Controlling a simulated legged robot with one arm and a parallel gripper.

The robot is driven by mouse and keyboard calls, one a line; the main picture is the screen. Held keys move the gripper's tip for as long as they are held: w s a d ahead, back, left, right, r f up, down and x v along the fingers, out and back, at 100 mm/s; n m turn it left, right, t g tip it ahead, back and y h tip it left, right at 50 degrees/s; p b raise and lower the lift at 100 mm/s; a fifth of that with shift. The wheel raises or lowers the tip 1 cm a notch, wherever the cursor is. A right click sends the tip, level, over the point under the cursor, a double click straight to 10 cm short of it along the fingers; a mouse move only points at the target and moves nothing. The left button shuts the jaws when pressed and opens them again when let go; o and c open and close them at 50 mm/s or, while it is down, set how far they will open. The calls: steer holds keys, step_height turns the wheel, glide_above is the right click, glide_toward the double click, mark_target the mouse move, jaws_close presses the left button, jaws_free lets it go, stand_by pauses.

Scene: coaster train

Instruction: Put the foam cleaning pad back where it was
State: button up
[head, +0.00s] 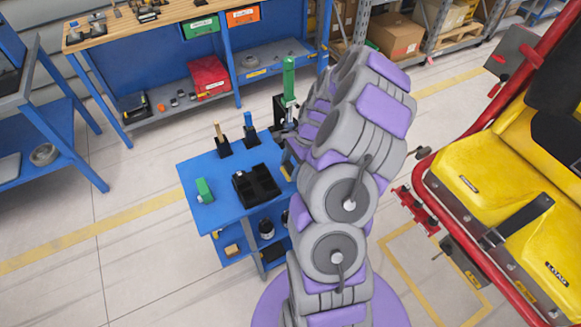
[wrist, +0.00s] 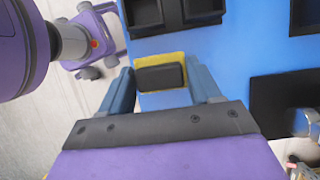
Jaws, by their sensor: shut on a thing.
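The foam cleaning pad (wrist: 146,61), yellow with a black block on its face, is between my gripper's fingers (wrist: 162,82) in the wrist view. The fingers touch or nearly touch its two sides. It is over or close to the blue tabletop; the exact height is hard to tell. In the head view a small yellow bit of the pad (head: 287,173) shows at the right edge of the blue cart (head: 215,167), while my arm hides most of the gripper. A black compartment tray (head: 256,187) sits just left of it and also shows in the wrist view (wrist: 172,27).
On the cart stand a green block (head: 204,190), a wooden-handled tool (head: 219,136) and a blue-topped tool (head: 249,126) in black holders. A tall green-topped item (head: 289,78) is behind. The yellow coaster seat (head: 480,170) with red bars is right of my arm.

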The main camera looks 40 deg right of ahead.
mark_target(289, 167)
steer(key=shift+w+d+f, duration=0.1)
steer(key=shift+w, duration=0.75)
steer(key=shift+w+d, duration=0.2)
steer(key=shift+w, duration=0.1)
steer(key=f, duration=0.1)
steer(key=f+b, duration=0.1)
steer(key=f, duration=0.1)
steer(key=shift+d+b, duration=0.3)
steer(key=shift+d+f, duration=0.1)
steer(key=shift+f, duration=0.25)
steer(key=shift+c, duration=0.5)
steer(key=shift+s+r, duration=0.1)
steer(key=shift+c, duration=0.4)
steer(key=o, duration=0.9)
steer(key=shift+a, duration=0.3)
steer(key=shift+o, duration=1.1)
steer(key=shift+d, duration=0.1)
